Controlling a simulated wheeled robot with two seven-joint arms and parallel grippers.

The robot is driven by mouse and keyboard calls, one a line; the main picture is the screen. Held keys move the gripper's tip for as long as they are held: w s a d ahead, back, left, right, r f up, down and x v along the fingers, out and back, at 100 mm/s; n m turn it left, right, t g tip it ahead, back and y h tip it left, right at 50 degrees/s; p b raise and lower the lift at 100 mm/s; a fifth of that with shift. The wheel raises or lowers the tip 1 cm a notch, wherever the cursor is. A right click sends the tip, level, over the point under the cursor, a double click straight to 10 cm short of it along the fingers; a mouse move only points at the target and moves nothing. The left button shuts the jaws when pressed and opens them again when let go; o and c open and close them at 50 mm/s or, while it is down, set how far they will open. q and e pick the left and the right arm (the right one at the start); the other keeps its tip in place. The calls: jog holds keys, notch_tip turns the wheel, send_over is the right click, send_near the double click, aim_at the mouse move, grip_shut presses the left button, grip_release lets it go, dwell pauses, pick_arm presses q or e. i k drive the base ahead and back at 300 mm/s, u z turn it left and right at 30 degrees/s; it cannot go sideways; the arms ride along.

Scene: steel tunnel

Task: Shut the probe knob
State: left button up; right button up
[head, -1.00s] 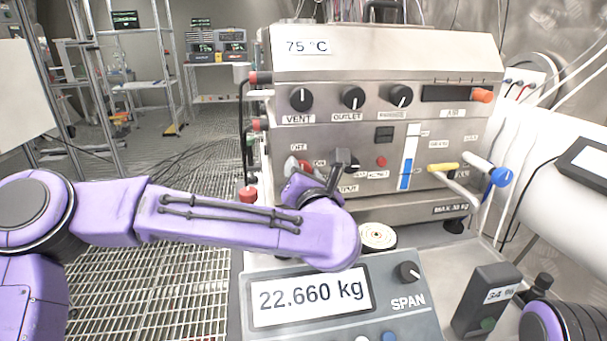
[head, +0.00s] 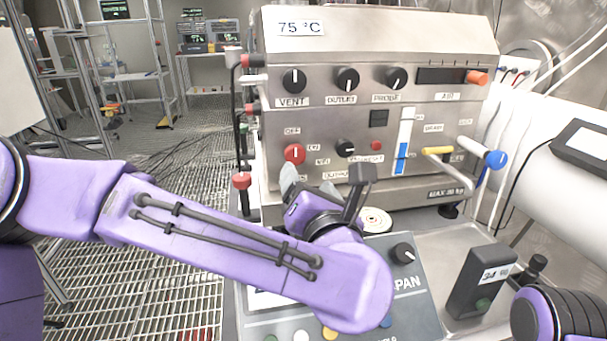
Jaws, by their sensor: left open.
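The probe knob (head: 397,78) is a round black knob above the PROBE label, the rightmost of three on the upper panel of the steel machine (head: 380,45). Its white pointer line looks tilted to the upper right. My left gripper (head: 310,186) is open and empty, with grey fingertips, in front of the lower panel. It is below and to the left of the probe knob, well apart from it. My right arm shows only at the lower right corner; its gripper is out of view.
The vent knob (head: 293,80) and outlet knob (head: 347,79) sit left of the probe knob. A red knob (head: 294,154) is below. A yellow-tipped lever (head: 438,151) and a blue-tipped handle (head: 496,159) stick out at right. A grey scale (head: 415,300) stands in front, partly hidden by my left arm.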

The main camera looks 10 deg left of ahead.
aim_at(396, 78)
jog(key=k, duration=1)
